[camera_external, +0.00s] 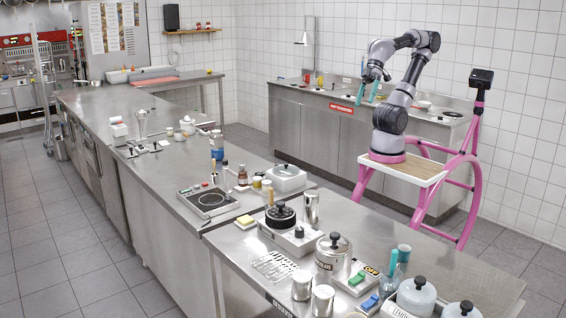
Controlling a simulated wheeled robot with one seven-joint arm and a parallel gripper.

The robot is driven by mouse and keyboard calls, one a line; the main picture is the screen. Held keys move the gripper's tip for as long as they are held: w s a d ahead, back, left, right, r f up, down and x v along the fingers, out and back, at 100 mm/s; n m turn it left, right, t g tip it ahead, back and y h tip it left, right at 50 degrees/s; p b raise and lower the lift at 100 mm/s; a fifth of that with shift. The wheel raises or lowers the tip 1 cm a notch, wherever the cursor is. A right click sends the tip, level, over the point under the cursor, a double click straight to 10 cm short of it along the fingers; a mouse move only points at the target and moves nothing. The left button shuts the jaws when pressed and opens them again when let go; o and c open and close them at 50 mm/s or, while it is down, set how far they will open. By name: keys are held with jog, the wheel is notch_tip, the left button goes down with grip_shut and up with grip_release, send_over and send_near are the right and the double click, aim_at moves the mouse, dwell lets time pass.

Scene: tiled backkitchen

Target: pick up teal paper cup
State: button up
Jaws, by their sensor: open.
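A small teal cup (404,252) stands upright on the steel counter at the front right, behind a teal-handled tool (392,263) and near the white-bodied pots. It is small in the picture, so its material is hard to tell. My gripper (367,95) has teal fingers that point down and stand apart, with nothing between them. It is raised in the air in front of the back counter, well away from the cup and higher than it.
The front counter (450,262) is crowded around the cup: a lidded pot (333,252), a box with a green part (357,280), metal canisters (302,285) and a white pot (416,296). Bare steel lies to the cup's right. A hot plate (212,201) sits farther left.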

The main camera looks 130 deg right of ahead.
jog(key=shift+c, duration=0.3)
jog(key=shift+c, duration=0.7)
